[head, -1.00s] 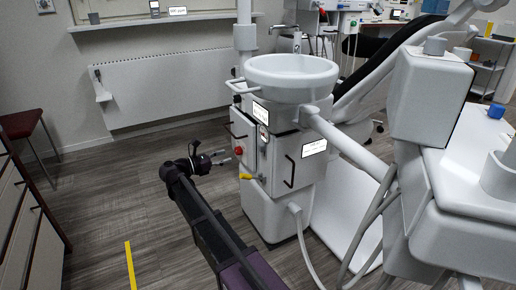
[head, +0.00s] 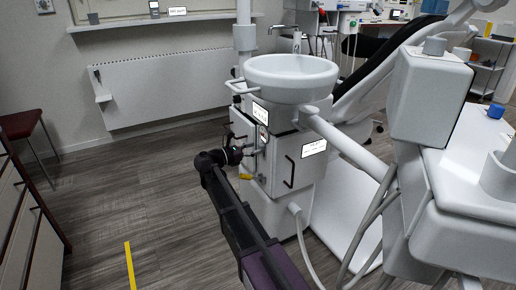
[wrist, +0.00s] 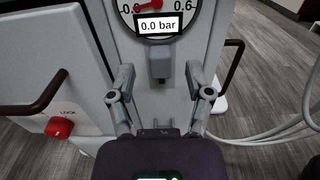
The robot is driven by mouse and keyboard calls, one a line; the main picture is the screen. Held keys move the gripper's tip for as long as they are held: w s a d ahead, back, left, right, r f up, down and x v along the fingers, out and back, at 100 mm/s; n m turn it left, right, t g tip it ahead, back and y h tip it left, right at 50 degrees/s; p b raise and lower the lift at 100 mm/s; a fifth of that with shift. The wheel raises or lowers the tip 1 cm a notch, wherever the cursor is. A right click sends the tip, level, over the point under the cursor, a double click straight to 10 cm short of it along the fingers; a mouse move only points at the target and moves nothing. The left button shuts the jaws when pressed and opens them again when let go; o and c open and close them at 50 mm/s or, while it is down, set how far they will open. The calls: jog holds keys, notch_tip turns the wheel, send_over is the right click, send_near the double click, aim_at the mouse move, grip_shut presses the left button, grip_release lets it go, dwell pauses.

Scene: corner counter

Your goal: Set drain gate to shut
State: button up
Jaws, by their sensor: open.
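My gripper (wrist: 160,72) is open in the wrist view, its two fingers spread on either side of a small grey block (wrist: 160,62) below a round gauge. No contact between fingers and block is visible. In the head view, my gripper (head: 254,150) is at the front left of the white cabinet (head: 292,145) under the basin. A yellow lever (head: 246,176) shows low on that cabinet, partly behind my arm. I cannot tell which part is the drain gate; no label naming it is readable.
The gauge (wrist: 155,24) reads 0.0 bar. A red knob (wrist: 59,127) and a dark handle (wrist: 38,100) are on the panel at left. The basin (head: 291,78) overhangs the cabinet. Hoses (wrist: 285,130) hang at right.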

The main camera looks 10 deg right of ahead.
jog(key=shift+x, duration=0.95)
grip_shut()
